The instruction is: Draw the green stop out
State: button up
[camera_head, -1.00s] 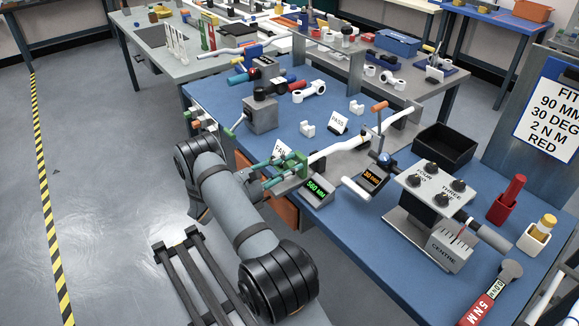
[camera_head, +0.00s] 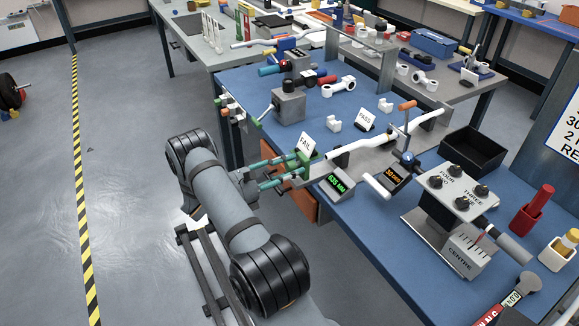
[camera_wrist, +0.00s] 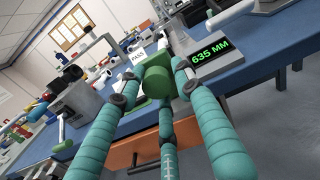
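The green stop (camera_wrist: 157,82) is a green block with a round green knob facing me, in the middle of the wrist view. In the head view the green stop (camera_head: 303,158) sits at the left end of the grey fixture, by the FAIL card (camera_head: 306,144). My gripper (camera_wrist: 155,88) has its teal fingers closed in around the knob; their tips appear to press on it. In the head view my gripper (camera_head: 292,170) reaches in from the left. The digital readout (camera_wrist: 206,58) beside the stop shows 635 MM. The stop's far side is hidden.
A white bent bar (camera_head: 362,148) lies along the fixture, right of the stop. A second readout (camera_head: 396,176) with orange digits stands farther right. A grey box with a lever (camera_head: 288,104) is behind.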

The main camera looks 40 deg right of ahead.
jog(key=o, duration=0.4)
jog(key=shift+w+r, duration=0.1)
jog(key=shift+a, duration=0.15)
jog(key=v, duration=1.2)
jog(key=x, duration=1.2)
jog(key=shift+d, duration=0.4)
